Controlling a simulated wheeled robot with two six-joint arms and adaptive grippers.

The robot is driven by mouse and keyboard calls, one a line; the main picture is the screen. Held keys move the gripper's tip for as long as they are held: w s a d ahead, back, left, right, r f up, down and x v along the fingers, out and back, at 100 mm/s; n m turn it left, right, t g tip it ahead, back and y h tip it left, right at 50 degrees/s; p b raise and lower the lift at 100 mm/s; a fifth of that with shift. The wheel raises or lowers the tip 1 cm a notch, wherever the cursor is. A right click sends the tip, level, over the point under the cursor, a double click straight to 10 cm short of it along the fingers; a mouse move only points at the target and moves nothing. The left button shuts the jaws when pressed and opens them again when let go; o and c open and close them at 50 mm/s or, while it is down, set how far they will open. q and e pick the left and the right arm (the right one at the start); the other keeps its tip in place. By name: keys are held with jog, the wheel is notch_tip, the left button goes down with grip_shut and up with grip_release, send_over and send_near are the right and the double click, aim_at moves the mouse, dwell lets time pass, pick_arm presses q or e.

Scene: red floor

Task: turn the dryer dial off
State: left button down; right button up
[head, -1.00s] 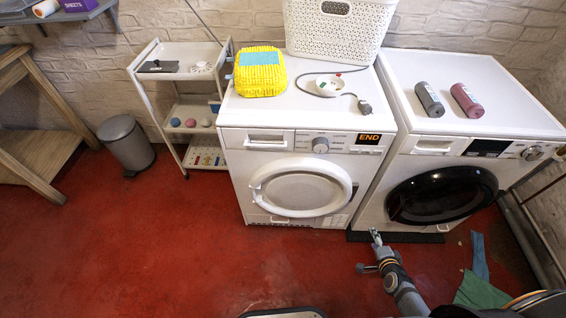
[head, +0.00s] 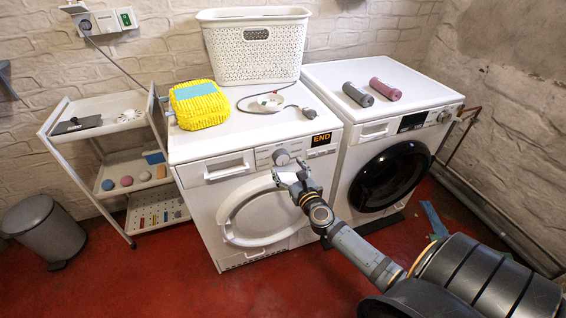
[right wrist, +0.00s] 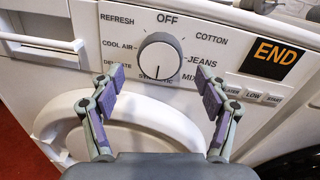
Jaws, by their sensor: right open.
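The dryer (head: 205,205) is the left white machine, with an orange END display (head: 321,140). Its round dial (head: 281,157) is on the front panel; it also shows large in the right wrist view (right wrist: 160,57). The dial's dark pointer line points down, at a label starting SYN that the dial partly covers. OFF is printed above the dial. My right gripper (head: 288,178) is open and empty, just in front of the panel. In the right wrist view its fingers (right wrist: 160,80) stand left and right of the dial, slightly below its middle, apart from it. My left gripper is not in view.
A second machine with a black door (head: 388,178) stands at right. On the dryer are a white basket (head: 254,60), a yellow bundle (head: 199,106) and a cable. A white trolley (head: 56,150) and grey bin (head: 45,230) stand at left.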

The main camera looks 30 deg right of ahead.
aim_at(283, 161)
jog(key=w, duration=0.3)
jog(key=shift+w+d, duration=0.1)
jog(key=shift+d, duration=0.2)
jog(key=c, duration=1.2)
